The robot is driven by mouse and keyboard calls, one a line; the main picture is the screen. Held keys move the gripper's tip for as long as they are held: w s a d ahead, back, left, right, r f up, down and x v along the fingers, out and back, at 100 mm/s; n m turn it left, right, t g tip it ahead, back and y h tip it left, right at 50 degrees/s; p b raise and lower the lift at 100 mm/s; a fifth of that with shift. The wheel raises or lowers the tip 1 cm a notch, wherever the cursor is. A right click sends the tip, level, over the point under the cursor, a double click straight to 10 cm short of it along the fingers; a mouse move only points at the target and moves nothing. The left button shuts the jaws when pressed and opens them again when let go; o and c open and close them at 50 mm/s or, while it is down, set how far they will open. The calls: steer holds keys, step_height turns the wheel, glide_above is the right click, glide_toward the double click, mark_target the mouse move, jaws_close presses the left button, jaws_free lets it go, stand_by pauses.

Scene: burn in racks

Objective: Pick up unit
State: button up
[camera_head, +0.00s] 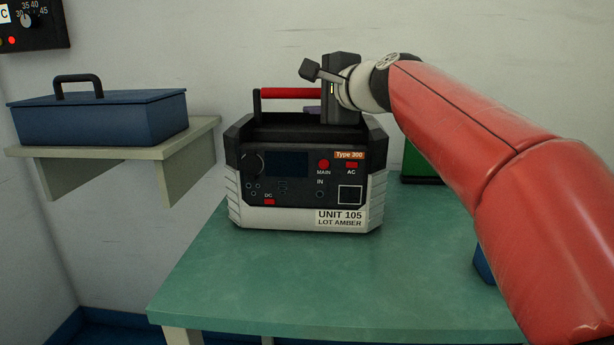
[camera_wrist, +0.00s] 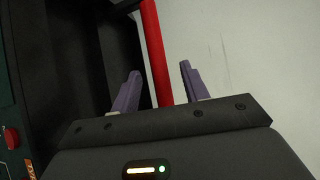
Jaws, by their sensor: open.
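The unit (camera_head: 300,180) is a black and white box labelled "UNIT 105 LOT AMBER", standing upright on the green table. Its red carry handle (camera_head: 290,93) runs across the top, and its right part is hidden behind my gripper. My gripper (camera_head: 312,110) is over the top of the unit at the handle. In the wrist view the two purple fingers of my gripper (camera_wrist: 160,88) are open, and the red handle (camera_wrist: 156,50) passes between them with a gap to the right finger. The dark top of the unit (camera_wrist: 85,60) lies to the left.
The green table (camera_head: 230,270) has free room in front of the unit. A blue case (camera_head: 100,118) sits on a wall shelf (camera_head: 110,152) at left. A green object (camera_head: 420,165) and a blue one (camera_head: 484,265) are partly hidden by my arm. A control panel (camera_head: 35,25) hangs upper left.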

steer(key=shift+x, duration=1.45)
jaws_close()
steer(key=shift+d+r, duration=0.1)
steer(key=shift+r, duration=0.25)
